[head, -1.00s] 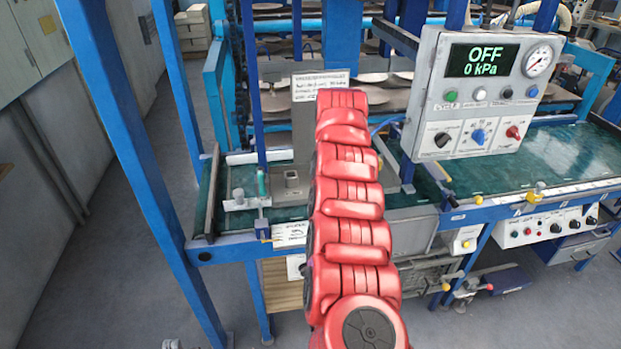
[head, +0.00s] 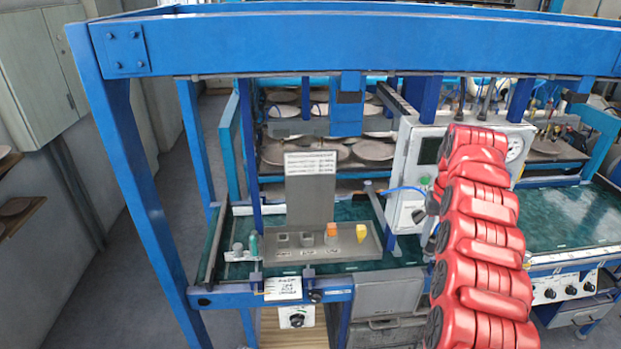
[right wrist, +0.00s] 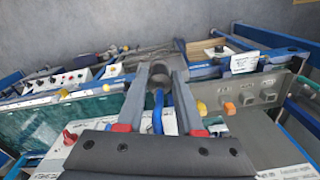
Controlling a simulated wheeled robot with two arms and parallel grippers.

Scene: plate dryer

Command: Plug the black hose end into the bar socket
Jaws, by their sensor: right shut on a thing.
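In the right wrist view my right gripper (right wrist: 158,73) is shut on the black hose end (right wrist: 159,76), with the blue hose (right wrist: 157,120) trailing back between the fingers. In the head view the blue hose (head: 404,189) runs from the grey control box to my right gripper, which is mostly hidden behind my red arm. A grey socket tray (head: 345,246) stands left of the gripper, with two grey sockets (head: 282,240) (head: 307,239), an orange piece (head: 332,231) and a yellow piece (head: 361,232). Their labels are too small to read, so I cannot tell which is the bar socket.
The control box (head: 405,140) with a gauge stands partly behind my arm. An upright sign plate (head: 310,190) rises behind the tray. A blue frame beam (head: 350,45) crosses above the table. The green tabletop (head: 570,215) is clear at right.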

